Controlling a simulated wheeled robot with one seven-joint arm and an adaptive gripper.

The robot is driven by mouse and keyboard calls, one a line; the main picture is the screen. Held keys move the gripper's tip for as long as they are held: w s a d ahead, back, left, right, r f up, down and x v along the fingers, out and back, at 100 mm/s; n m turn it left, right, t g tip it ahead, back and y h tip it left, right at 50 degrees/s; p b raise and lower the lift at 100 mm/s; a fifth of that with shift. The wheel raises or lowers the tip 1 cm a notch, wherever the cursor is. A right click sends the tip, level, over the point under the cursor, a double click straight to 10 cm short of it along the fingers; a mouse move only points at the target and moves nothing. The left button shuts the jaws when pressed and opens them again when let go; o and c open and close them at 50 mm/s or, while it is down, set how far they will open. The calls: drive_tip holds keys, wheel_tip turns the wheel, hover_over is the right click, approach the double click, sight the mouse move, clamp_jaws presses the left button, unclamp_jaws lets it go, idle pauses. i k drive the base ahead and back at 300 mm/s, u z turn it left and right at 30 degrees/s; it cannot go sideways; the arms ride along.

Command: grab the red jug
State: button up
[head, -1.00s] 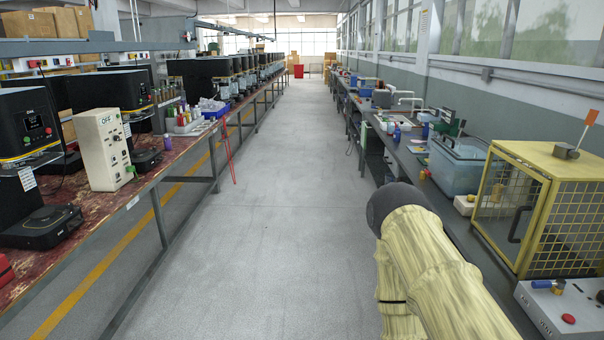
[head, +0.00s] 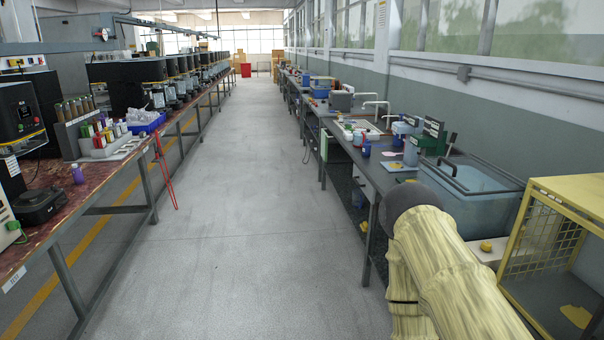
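I cannot make out a red jug in the head view. A small red box-like shape (head: 246,70) stands far down at the end of the aisle, too small to tell what it is. My arm, in a yellowish cover with a dark rounded part, reaches up from the lower right edge. My gripper is not in view.
The grey aisle floor (head: 230,240) is clear between two benches. The left bench (head: 60,225) holds black machines and a purple bottle (head: 78,174); red rods (head: 165,172) lean against it.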

sight(360, 133)
drive_tip(key=z, duration=0.2)
drive_tip(key=i, duration=4.45)
drive_tip(key=u, duration=0.15)
